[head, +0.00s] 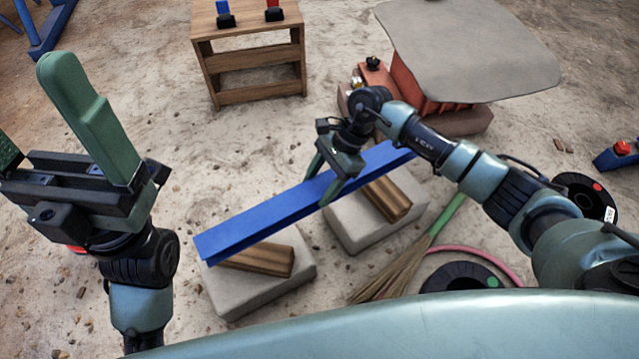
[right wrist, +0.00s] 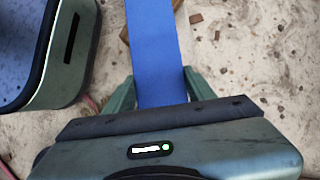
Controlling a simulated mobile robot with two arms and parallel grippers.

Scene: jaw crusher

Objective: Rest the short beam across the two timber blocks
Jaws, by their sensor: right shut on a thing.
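The short beam (head: 270,210) is a long blue bar lying slantwise over the two timber blocks. One timber block (head: 262,260) shows under its near left end. The other timber block (head: 388,198) shows beside its right part. I cannot tell whether the beam touches either timber. My right gripper (head: 334,185) is shut on the beam between the two timbers. In the right wrist view the beam (right wrist: 155,45) runs between the green fingers (right wrist: 162,88). My left gripper (head: 55,135) is raised at the left, fingers apart and empty.
Each timber lies on a pale grey slab, one nearer (head: 285,285) and one farther (head: 350,237). A wooden stand (head: 255,58) is at the back, and a grey sheet (head: 470,45) over an orange thing at back right. A straw broom (head: 405,265) lies right of the slabs.

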